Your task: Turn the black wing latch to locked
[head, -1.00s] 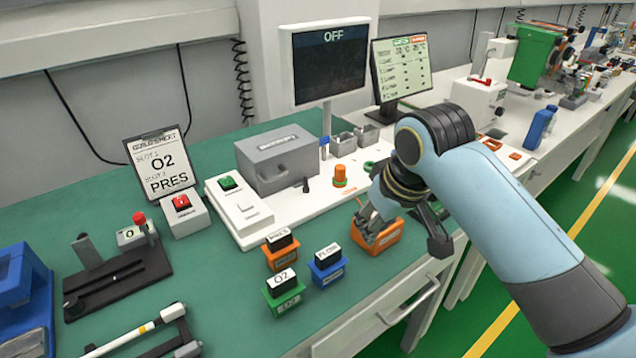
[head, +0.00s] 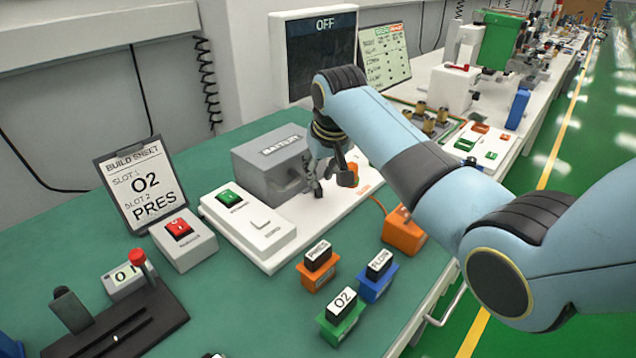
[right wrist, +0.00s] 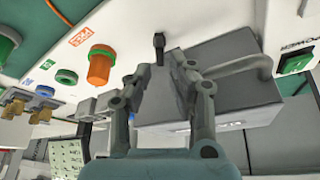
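The black wing latch (right wrist: 158,42) shows in the right wrist view as a small dark upright piece on the white panel, beside the grey box. In the head view my right gripper and wrist hide it. My right gripper (right wrist: 161,66) is open, its two fingers apart, with the latch just beyond and between the tips. In the head view the right gripper (head: 332,186) is low over the white panel (head: 312,212), just right of the grey box (head: 272,165). I cannot tell whether a finger touches the latch. My left gripper is not in view.
An orange knob (right wrist: 101,65) and a green ring stand on the panel near the gripper. An orange block (head: 403,232) with a cable sits at its right edge. Labelled PRES, FLOW and O2 modules (head: 343,312) stand in front. A monitor (head: 322,55) reading OFF is behind.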

